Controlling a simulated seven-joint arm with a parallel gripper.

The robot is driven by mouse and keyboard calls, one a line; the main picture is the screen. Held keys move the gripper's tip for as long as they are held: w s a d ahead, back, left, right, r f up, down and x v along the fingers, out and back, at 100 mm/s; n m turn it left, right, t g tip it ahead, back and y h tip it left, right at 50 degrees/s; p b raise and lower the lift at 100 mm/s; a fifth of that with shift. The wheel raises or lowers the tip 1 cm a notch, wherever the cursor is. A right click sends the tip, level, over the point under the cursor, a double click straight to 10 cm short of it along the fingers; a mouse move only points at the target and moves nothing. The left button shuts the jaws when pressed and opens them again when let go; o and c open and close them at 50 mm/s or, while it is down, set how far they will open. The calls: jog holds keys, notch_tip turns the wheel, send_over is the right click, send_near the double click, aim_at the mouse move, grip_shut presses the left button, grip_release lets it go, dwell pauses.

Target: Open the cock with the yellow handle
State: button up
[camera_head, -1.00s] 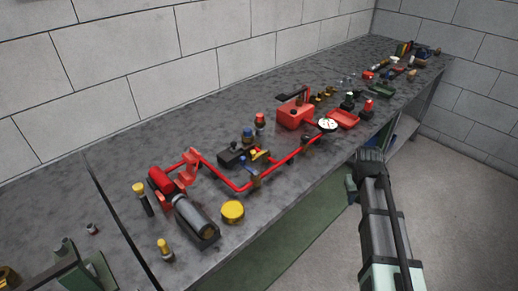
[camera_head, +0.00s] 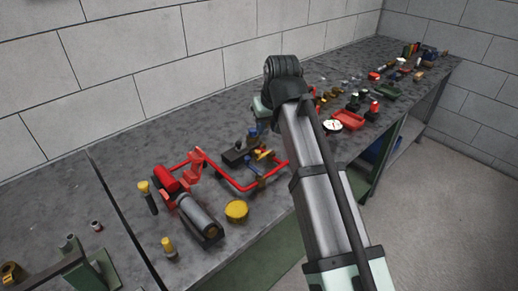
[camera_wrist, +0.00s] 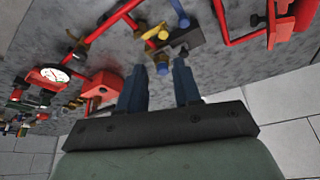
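The yellow handle (camera_head: 263,154) sits by the red pipe beside a black block (camera_head: 235,154) on the bench. In the head view my arm hides most of the gripper.
Red pipe (camera_head: 230,180) runs around the cock. A white gauge (camera_wrist: 52,74) and a red tank (camera_wrist: 103,84) stand at left in the wrist view. A grey motor (camera_head: 200,217) and yellow cap (camera_head: 236,210) stand nearer the front.

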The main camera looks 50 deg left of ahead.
send_near(258, 152)
jog(key=x, duration=0.8)
jog(key=shift+w+a, duration=0.1)
jog(key=shift+c, duration=0.3)
grip_shut()
dwell(0.4)
